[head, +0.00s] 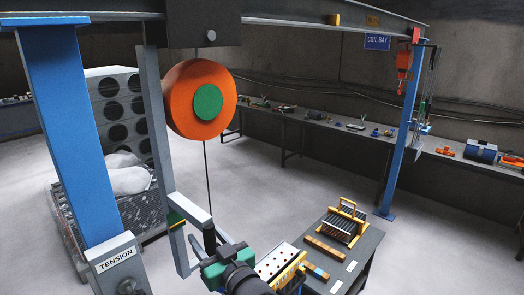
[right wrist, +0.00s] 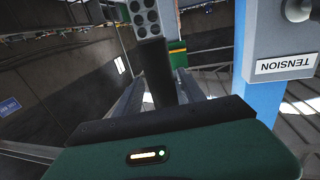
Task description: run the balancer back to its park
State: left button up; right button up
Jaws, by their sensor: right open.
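The balancer (head: 201,99), an orange drum with a green hub, hangs under a dark trolley block (head: 205,25) on the overhead beam. A thin dark cable (head: 206,170) runs down from it to a dark bar (head: 209,238). My right gripper (head: 208,254), green and grey, is open at that bar, low in the head view. In the right wrist view, a dark bar (right wrist: 155,70) stands between the open grey fingers (right wrist: 158,95). Whether they touch it is unclear. My left gripper is not in view.
A blue post with a TENSION box (head: 115,262) stands at left, beside a grey upright frame (head: 187,230).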

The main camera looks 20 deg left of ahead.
jog(key=shift+b+v, duration=0.5)
jog(key=shift+v, duration=0.5)
jog(key=b+v, duration=0.1)
jog(key=v, duration=0.4)
